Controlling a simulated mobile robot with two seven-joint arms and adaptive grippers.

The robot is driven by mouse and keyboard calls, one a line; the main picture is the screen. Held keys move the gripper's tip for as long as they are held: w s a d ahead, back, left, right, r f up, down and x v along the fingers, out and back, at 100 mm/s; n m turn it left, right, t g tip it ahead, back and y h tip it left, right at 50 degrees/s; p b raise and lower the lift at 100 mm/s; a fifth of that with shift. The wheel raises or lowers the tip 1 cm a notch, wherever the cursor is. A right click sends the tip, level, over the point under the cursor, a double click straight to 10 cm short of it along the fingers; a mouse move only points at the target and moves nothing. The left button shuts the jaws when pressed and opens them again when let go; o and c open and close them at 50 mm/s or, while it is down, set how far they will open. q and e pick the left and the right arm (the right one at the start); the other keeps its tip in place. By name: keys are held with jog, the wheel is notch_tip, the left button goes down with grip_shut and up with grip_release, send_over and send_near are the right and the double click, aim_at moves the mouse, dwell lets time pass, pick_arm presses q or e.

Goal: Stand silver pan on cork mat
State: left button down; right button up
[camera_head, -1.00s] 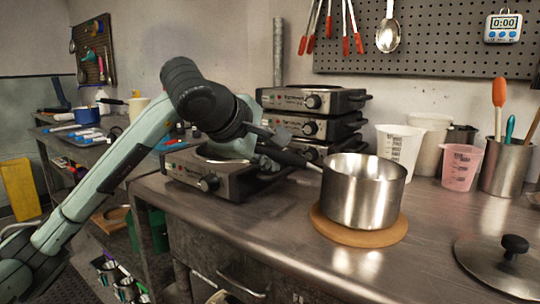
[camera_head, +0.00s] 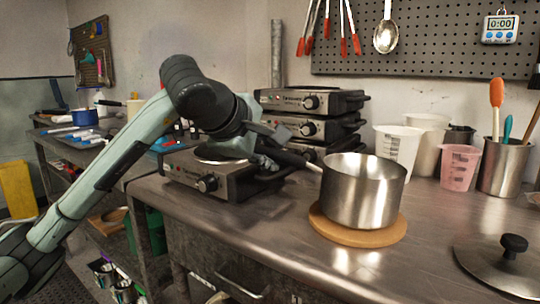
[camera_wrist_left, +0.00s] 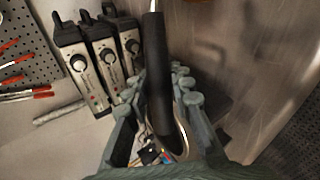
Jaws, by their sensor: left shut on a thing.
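The silver pan (camera_head: 362,190) stands upright on the round cork mat (camera_head: 358,232), on the steel bench. Its handle points left, toward my left gripper (camera_head: 278,152). The left gripper is shut on the dark handle. In the left wrist view the black handle (camera_wrist_left: 158,75) runs between the fingers of the left gripper (camera_wrist_left: 160,95). The pan's bowl is out of that view. The mat's front rim shows around the pan's base; its back part is hidden by the pan. My right gripper is not in view.
A hot plate (camera_head: 215,175) sits left of the pan, under my left arm. Stacked hot plates (camera_head: 312,128) stand behind. Measuring cups (camera_head: 398,150) and a utensil pot (camera_head: 503,165) are at the back right. A lid (camera_head: 500,265) lies at the front right.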

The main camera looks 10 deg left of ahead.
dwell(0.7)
pick_arm(q)
jog(key=c, duration=1.3)
grip_release()
jog(key=shift+o, duration=0.2)
jog(key=shift+f, duration=0.25)
jog(key=v, duration=1.2)
jog(key=shift+r, duration=0.25)
